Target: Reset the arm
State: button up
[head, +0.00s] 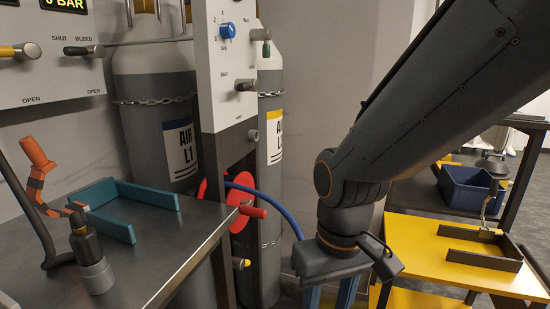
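My arm comes in from the upper right and bends downward at its dark wrist. My gripper (331,297) hangs below it at the bottom edge, between the left bench and the yellow table. Two blue fingers show with a gap between their upper parts. The fingertips are cut off by the picture's edge, so whether they hold anything is hidden.
A steel bench (175,240) at left bears a teal bracket (145,195) and an orange-handled tool (38,155). A red handwheel (238,208), blue hose (275,205) and chained gas cylinders (155,125) stand behind. A yellow table (420,232) and blue bin (468,190) are right.

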jog(key=s+d+r+m+p, duration=0.1)
jog(key=d+r+m+p, duration=0.2)
jog(key=d+r+p, duration=0.7)
notch_tip(320, 180, up, 3)
jog(key=p, duration=0.6)
jog(key=shift+s+d+m, duration=0.2)
jog(key=shift+d+m, duration=0.1)
